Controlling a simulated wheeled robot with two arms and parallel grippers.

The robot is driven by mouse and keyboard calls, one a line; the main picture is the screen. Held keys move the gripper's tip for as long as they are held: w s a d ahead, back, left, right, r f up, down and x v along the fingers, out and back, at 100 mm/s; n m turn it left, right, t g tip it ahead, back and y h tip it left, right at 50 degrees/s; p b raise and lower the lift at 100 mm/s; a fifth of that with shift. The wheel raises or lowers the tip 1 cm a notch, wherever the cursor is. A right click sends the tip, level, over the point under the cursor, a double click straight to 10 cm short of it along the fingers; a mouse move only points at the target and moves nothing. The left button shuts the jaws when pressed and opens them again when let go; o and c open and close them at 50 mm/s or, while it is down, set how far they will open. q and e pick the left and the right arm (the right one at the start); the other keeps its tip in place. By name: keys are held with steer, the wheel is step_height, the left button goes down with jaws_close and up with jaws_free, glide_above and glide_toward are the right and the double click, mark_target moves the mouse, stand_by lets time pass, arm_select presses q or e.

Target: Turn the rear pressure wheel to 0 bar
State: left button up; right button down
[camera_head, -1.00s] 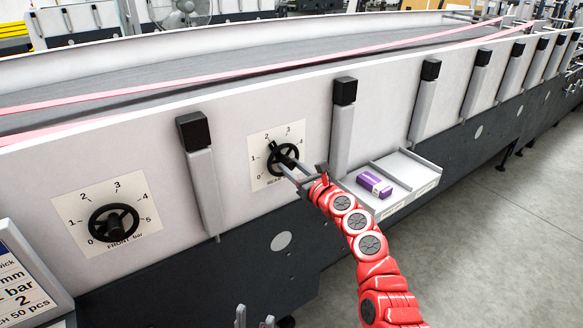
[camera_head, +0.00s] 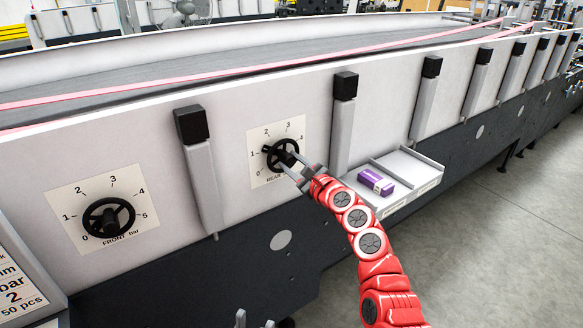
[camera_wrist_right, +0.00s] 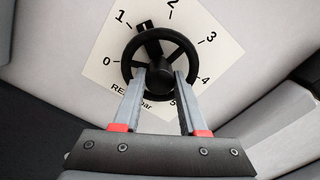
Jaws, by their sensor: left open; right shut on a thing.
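The rear pressure wheel (camera_head: 284,153) is a black handwheel on a white dial plate (camera_head: 258,176); it also shows in the right wrist view (camera_wrist_right: 190,52). Its black pointer block (camera_wrist_right: 148,36) stands between 1 and 2, nearer to 1. My right gripper (camera_head: 290,166) reaches the wheel from the front right. In the right wrist view its fingers (camera_wrist_right: 161,76) are shut on the wheel's central hub. My left gripper (camera_head: 255,321) is open and empty at the bottom edge of the head view, low in front of the machine; only its fingertips show.
The front pressure wheel (camera_head: 111,217) is on the same panel to the left. A small shelf (camera_head: 424,181) with a purple box (camera_head: 376,181) sticks out to the right of the rear dial. Grey posts with black caps (camera_head: 190,124) flank the rear dial. A sign stands at lower left.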

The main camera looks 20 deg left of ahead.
steer(key=n+b, duration=0.1)
steer(key=n, duration=0.1)
steer(key=shift+f+n+b, duration=0.2)
steer(key=shift+n+b, duration=0.15)
steer(key=shift+n, duration=0.05)
steer(key=n+b, duration=0.3)
steer(key=shift+n, duration=0.3)
steer(key=n+b, duration=0.4)
steer(key=shift+r+n+b, duration=0.1)
steer(key=shift+n+b, duration=1.4)
steer(key=shift+n, duration=0.1)
steer(key=shift+c, duration=2.2)
jaws_free()
steer(key=shift+r, duration=0.1)
steer(key=shift+s, duration=0.1)
